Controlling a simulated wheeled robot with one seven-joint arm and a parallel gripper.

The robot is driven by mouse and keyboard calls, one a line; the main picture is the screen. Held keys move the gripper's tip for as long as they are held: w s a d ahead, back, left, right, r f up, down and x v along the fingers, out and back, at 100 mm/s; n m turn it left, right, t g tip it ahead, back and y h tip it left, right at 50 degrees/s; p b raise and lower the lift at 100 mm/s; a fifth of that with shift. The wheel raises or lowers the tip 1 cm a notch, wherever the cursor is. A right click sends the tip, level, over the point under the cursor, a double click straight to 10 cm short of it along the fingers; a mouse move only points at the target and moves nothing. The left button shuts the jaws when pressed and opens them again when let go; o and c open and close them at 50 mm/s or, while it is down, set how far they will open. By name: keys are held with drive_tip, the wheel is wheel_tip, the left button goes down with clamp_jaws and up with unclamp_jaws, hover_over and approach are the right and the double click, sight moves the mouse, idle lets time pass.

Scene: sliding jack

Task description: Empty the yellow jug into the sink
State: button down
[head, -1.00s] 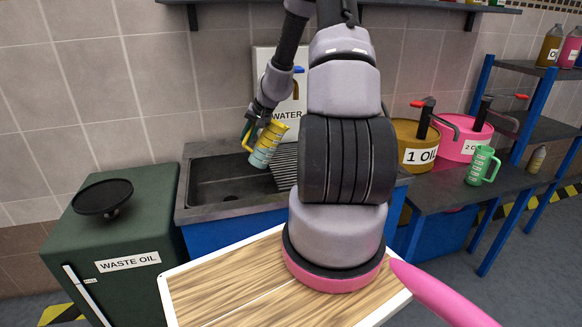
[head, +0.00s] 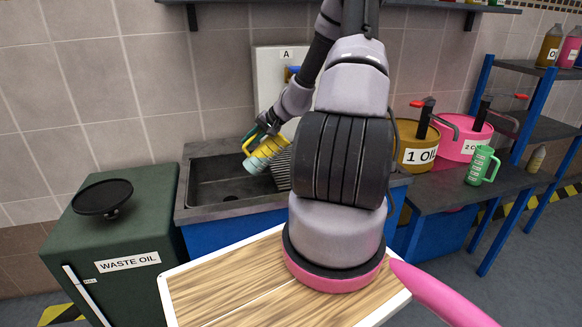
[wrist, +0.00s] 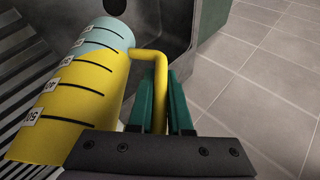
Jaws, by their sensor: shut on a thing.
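The yellow jug (head: 271,150) has a pale blue end and dark measuring marks. In the head view it is tilted well over above the sink (head: 212,207), with its pale blue end low and to the left. My gripper (head: 250,138) is at the jug's upper left. In the wrist view the jug (wrist: 62,110) lies left of my gripper (wrist: 160,95), whose green fingers are shut on its yellow handle (wrist: 158,80). The jug's inside is hidden, and I see no stream of liquid.
A green waste oil bin (head: 128,235) with a black round lid stands left of the sink. A ribbed drainboard (head: 284,172) lies beside the basin. On the right bench are a yellow oil pot (head: 415,155), a pink pot (head: 462,147) and a green jug (head: 481,167).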

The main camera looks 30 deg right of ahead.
drive_tip(key=shift+a, duration=0.2)
drive_tip(key=shift+s, duration=0.1)
drive_tip(key=shift+s+a, duration=0.15)
drive_tip(key=shift+d+r+y, duration=0.15)
drive_tip(key=shift+d+y, duration=0.05)
drive_tip(key=shift+y, duration=0.1)
drive_tip(key=shift+t+y, duration=0.3)
drive_tip(key=shift+y, duration=0.1)
drive_tip(key=shift+d, duration=0.1)
drive_tip(key=shift+s+d+f+m+y, duration=0.1)
drive_tip(key=shift+d+f+m+y, duration=0.15)
drive_tip(key=shift+f+m+y, duration=0.05)
drive_tip(key=shift+d+r+t+y, duration=0.1)
drive_tip(key=shift+t+y, duration=0.2)
